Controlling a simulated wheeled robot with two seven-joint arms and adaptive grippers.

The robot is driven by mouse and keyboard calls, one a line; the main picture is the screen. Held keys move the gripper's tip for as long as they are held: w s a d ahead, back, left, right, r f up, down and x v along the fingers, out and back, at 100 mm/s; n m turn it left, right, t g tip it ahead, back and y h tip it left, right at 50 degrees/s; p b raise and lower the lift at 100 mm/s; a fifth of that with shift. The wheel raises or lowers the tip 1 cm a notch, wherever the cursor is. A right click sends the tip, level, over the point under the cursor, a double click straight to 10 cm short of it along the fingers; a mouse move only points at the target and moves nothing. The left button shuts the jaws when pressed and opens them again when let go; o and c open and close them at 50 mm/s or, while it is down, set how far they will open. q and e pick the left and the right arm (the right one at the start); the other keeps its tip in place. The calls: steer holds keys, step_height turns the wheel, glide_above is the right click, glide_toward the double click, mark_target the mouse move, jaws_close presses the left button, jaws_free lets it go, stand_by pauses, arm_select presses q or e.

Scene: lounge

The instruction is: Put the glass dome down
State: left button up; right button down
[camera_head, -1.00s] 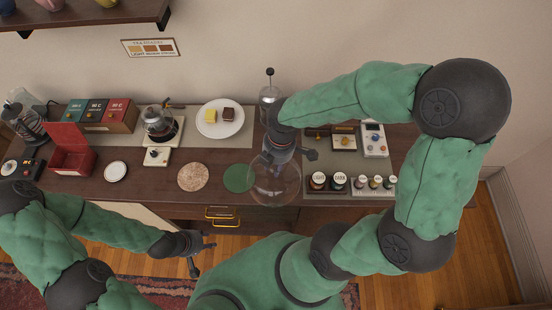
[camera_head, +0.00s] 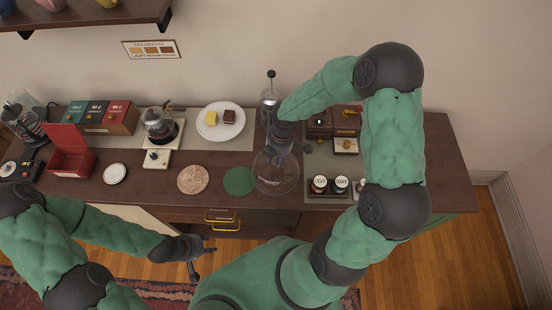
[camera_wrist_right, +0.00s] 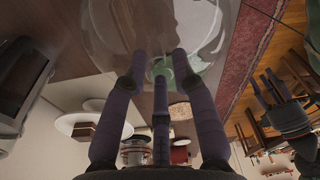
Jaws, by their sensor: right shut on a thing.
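The clear glass dome (camera_head: 276,180) is at the middle of the counter, just right of the green round mat (camera_head: 239,181). I cannot tell whether its rim touches the counter. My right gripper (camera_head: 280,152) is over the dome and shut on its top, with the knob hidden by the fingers. In the right wrist view the dome (camera_wrist_right: 110,25) spreads out beyond the dark fingers (camera_wrist_right: 158,65). My left gripper (camera_head: 203,255) is open and empty, low in front of the counter. The white plate (camera_head: 220,133) holds a yellow and a brown cake piece.
A glass press (camera_head: 270,98) stands close behind my right gripper. Light and dark jars in a tray (camera_head: 329,194) stand right of the dome. A patterned round mat (camera_head: 193,179), coffee pot (camera_head: 159,122) and red box (camera_head: 71,161) are to the left. The counter's front edge is near.

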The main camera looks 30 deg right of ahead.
steer(key=shift+f, duration=0.15)
steer(key=shift+f, duration=0.25)
steer(key=c, duration=1)
jaws_free()
steer(key=shift+r, duration=0.1)
steer(key=shift+r, duration=0.2)
step_height(320, 180, up, 12)
steer(key=d+p, duration=0.1)
steer(key=shift+d, duration=0.2)
steer(key=shift+s, duration=0.1)
